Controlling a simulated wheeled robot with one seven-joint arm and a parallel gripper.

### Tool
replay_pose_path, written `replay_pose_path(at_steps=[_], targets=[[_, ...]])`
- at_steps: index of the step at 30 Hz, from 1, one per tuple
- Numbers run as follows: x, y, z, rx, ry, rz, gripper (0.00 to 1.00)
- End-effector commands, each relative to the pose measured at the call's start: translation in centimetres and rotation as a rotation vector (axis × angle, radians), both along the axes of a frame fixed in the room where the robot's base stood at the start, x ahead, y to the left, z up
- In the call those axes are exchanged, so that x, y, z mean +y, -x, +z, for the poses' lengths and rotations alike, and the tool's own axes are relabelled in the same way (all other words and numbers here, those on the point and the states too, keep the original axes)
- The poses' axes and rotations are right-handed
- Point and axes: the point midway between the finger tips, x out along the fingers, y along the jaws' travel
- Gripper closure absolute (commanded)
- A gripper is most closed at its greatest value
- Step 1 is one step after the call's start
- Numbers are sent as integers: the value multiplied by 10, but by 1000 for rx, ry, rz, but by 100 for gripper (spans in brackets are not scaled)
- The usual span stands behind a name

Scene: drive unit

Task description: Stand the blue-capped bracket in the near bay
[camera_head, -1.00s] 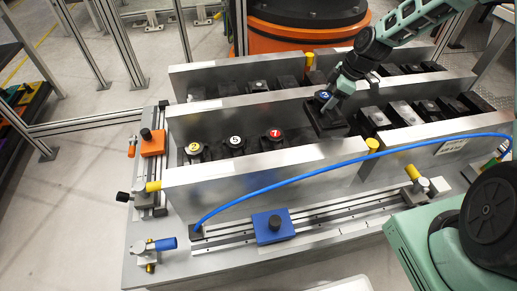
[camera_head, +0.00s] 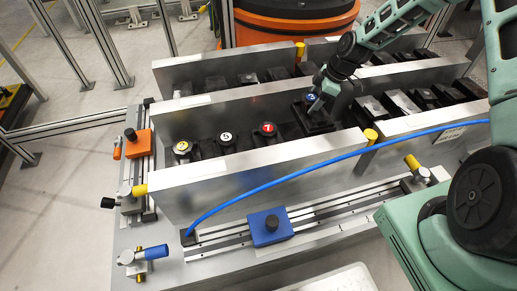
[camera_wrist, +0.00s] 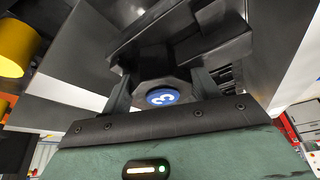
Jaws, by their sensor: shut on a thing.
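The blue-capped bracket (camera_head: 316,123) is a dark block with a round blue cap (camera_head: 310,97) numbered 3. My gripper (camera_head: 317,95) is shut on it by the cap end. In the wrist view the two fingers (camera_wrist: 162,86) flank the blue cap (camera_wrist: 162,97), and the dark body (camera_wrist: 175,50) extends beyond. The bracket is at the near bay, between the front metal wall (camera_head: 240,178) and the middle wall (camera_head: 215,115), right of the red-capped bracket (camera_head: 268,129). Its lower end is hidden, so I cannot tell whether it touches the bay floor.
Yellow-capped (camera_head: 182,148) and white-capped (camera_head: 226,137) brackets stand left in the near bay. More dark blocks (camera_head: 400,101) stand to the right. A blue cable (camera_head: 300,178) arcs across the front wall. A blue clamp block (camera_head: 269,227) sits on the front rail.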

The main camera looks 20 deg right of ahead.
Motion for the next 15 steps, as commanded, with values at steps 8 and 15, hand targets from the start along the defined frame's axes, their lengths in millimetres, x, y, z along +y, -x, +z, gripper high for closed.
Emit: replay_pose_path(at_steps=[8,15], targets=[[1,-2,-39,-2,-1,-1,100],[0,-2,-61,-4,0,-2,100]])
